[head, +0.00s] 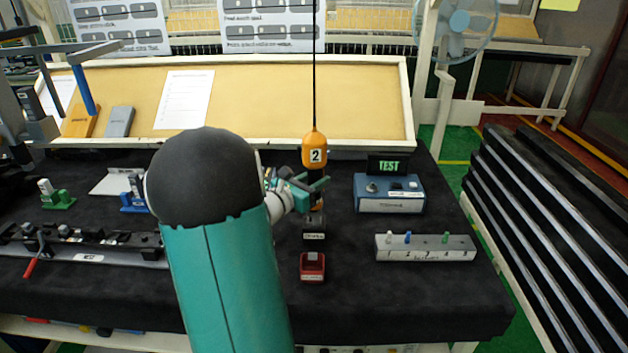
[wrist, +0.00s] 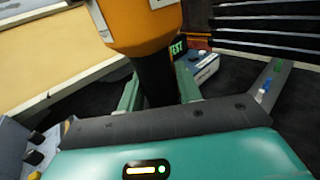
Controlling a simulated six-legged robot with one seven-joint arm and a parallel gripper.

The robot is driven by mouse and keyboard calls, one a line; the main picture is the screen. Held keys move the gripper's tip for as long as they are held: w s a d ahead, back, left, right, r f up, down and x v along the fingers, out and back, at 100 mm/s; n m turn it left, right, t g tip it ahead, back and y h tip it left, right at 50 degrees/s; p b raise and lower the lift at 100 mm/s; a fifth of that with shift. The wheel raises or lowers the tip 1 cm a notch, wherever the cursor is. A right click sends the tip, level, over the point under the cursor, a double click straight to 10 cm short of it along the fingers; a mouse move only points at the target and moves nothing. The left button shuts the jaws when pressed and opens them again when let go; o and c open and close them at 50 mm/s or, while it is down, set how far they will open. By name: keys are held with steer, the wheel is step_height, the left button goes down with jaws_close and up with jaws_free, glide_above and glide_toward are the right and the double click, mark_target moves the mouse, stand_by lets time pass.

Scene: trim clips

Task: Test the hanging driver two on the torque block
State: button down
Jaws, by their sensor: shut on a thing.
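The hanging driver two (head: 314,152) has an orange body marked "2" and a black lower part, and hangs upright on a black cord. My gripper (head: 312,187) is shut on its black lower part; in the wrist view the fingers of my gripper (wrist: 158,90) stand on both sides of the driver (wrist: 145,18). A small dark block with a white label (head: 314,232) lies under the driver; I cannot tell whether the tip touches it. A blue box (head: 390,203) with a green "TEST" display (head: 388,166) stands to the right. I cannot tell which is the torque block.
A red block (head: 312,267) lies nearer the front. A grey rack (head: 424,250) with coloured pegs stands at the right. Dark fixtures with a red lever (head: 32,265) are at the left. A tan board (head: 255,95) rises behind the black table. The table's front right is clear.

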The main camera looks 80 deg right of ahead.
mark_target(314, 131)
step_height(314, 131, up, 14)
steer(key=shift+f, duration=0.15)
steer(key=s+a+x, duration=0.1)
steer(key=s+x, duration=0.1)
steer(key=x, duration=0.9)
steer(key=s+a+x, duration=0.1)
steer(key=s+x, duration=0.1)
steer(key=x, duration=1)
step_height(314, 131, down, 6)
steer(key=shift+a+f, duration=0.2)
steer(key=shift+a, duration=0.2)
steer(key=shift+f, duration=0.8)
stand_by(1.6)
steer(key=shift+r, duration=0.1)
step_height(314, 131, up, 6)
steer(key=shift+r, duration=0.2)
stand_by(0.7)
stand_by(0.6)
